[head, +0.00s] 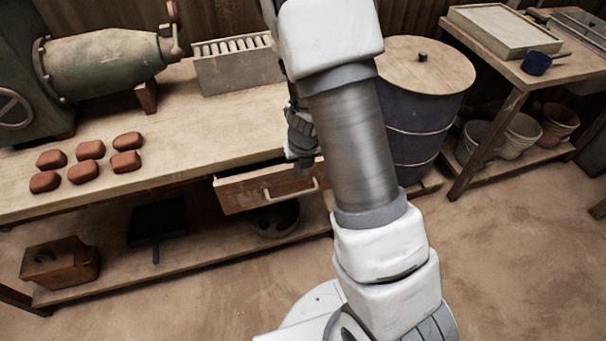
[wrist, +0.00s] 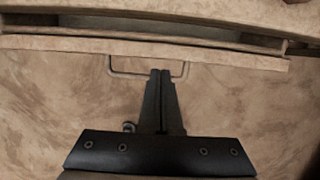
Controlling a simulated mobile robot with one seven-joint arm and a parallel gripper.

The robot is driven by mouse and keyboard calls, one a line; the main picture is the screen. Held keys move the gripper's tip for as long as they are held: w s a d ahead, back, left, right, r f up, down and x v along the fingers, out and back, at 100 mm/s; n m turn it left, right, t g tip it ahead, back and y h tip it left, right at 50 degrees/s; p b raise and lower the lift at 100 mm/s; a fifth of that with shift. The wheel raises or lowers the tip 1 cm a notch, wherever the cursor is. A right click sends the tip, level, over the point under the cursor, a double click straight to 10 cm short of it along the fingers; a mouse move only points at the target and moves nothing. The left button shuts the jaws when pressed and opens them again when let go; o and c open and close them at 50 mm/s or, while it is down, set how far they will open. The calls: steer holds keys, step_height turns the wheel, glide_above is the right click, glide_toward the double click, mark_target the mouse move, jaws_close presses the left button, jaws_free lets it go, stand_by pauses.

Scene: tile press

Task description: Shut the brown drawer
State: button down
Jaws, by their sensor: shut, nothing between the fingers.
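The brown drawer (head: 262,188) sits under the right part of the workbench in the head view and stands partly open. It has a pale bar handle (head: 291,190) on its front. In the wrist view the drawer's front edge (wrist: 220,58) runs across the top, with a narrow dark gap behind it, and the handle (wrist: 118,73) sticks out below. My gripper (wrist: 160,72) is shut and empty, its fingertips over the handle's span in that view. I cannot tell whether it touches the handle. In the head view my arm partly hides the gripper and the drawer's right end.
The workbench (head: 200,140) carries several red-brown clay blocks (head: 84,172), a green machine (head: 105,70) and a grey rack (head: 237,72). A blue barrel (head: 420,120) stands to the right. A wooden box (head: 60,264) lies on the lower shelf. The floor (head: 520,260) at the right front is clear.

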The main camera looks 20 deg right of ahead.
steer(key=shift+w, duration=0.25)
steer(key=w+p, duration=0.2)
steer(key=shift+w, duration=0.4)
steer(key=shift+s, duration=0.1)
stand_by(0.4)
